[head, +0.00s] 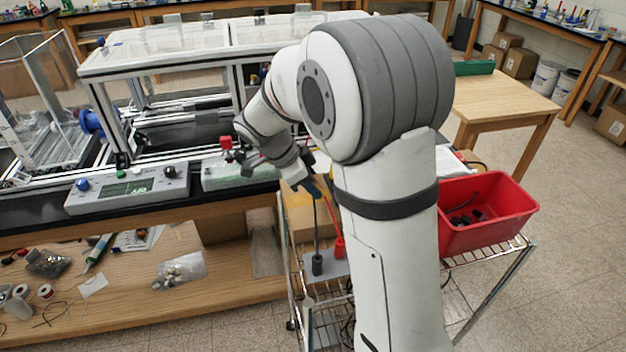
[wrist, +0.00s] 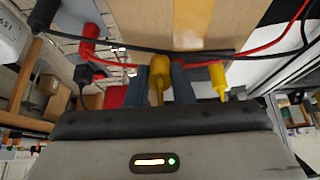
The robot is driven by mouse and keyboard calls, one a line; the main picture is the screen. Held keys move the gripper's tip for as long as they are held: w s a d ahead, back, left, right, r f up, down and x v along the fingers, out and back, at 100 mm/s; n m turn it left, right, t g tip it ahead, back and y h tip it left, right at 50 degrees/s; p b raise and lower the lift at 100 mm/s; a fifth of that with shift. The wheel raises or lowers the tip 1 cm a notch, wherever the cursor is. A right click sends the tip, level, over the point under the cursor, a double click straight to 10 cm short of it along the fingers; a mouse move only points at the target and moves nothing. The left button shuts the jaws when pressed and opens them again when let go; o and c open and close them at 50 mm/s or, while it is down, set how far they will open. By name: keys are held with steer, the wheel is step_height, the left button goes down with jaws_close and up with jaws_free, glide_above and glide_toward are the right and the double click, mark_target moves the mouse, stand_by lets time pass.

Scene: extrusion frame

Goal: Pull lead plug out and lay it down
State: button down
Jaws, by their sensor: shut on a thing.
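My gripper (wrist: 160,88) is shut on a yellow plug (wrist: 159,70), which sits upright between the two blue-grey fingers in the wrist view. A second yellow plug (wrist: 218,80) stands just right of the fingers, apart from them. A red plug (wrist: 89,38) and a black plug (wrist: 43,14) show at the upper left. Black and red leads run across behind the fingers. In the head view, my gripper (head: 307,186) is partly hidden at the bench edge. The red plug (head: 338,247) and black plug (head: 317,265) stand on a grey plate below it. Whether the held plug is seated is hidden.
A red bin (head: 505,206) with dark parts in it stands on the wire cart at right. A grey control box (head: 85,202) with a display sits on the black bench edge at left. My arm hides much of the cart.

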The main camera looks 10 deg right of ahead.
steer(key=shift+s+f+b, duration=0.1)
steer(key=shift+f+b, duration=0.55)
steer(key=shift+f, duration=1.3)
steer(key=c, duration=1.2)
jaws_free()
steer(key=shift+o, duration=0.2)
steer(key=v, duration=0.7)
steer(key=shift+a+r+b, duration=0.2)
steer(key=shift+r+b, duration=0.15)
steer(key=shift+b, duration=0.05)
